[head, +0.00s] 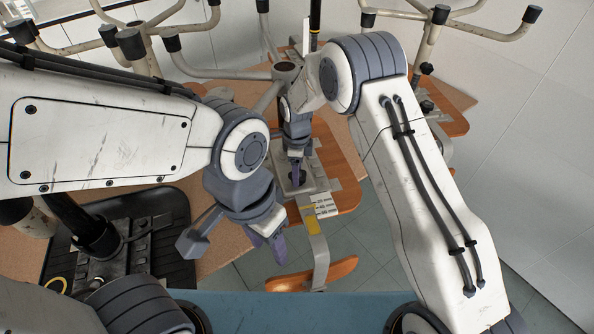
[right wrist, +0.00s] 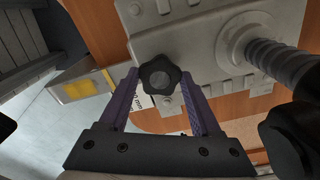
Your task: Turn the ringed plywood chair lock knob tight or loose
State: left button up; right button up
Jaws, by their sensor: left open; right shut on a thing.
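The plywood chair (head: 345,165) lies upside down under my right arm, its orange-brown wood showing around a grey metal plate (right wrist: 205,30). The lock knob (right wrist: 160,75), black and star-shaped, sits beside this plate in the right wrist view. My right gripper (right wrist: 161,82) has its purple fingers on either side of the knob, shut on it. In the head view my right gripper (head: 295,172) reaches down to the plate, and the knob is hard to make out there. My left gripper (head: 267,241) is open and empty, lower and left of the chair.
A curved back bar with a yellow label (head: 312,224) runs down to a plywood backrest (head: 318,275). Pale chair legs with black caps (head: 130,43) stick up at the back. A coiled spring (right wrist: 280,60) is right of the knob. A black ribbed mat (head: 165,240) lies left.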

jog(key=o, duration=1.4)
jog(key=shift+r, duration=0.1)
jog(key=shift+r, duration=0.3)
notch_tip(320, 180, up, 3)
jog(key=shift+w+f+b, duration=0.1)
jog(key=shift+b, duration=0.65)
jog(key=s+d+r, duration=0.2)
jog(key=d, duration=0.1)
jog(key=s+d+r+b, duration=0.1)
jog(key=s+d+r, duration=0.1)
jog(key=d+r, duration=0.1)
jog(key=s+d+r+b, duration=0.1)
jog(key=s+d+r, duration=0.1)
jog(key=d, duration=0.2)
jog(key=shift+s+d+r, duration=0.1)
jog(key=shift+r, duration=0.1)
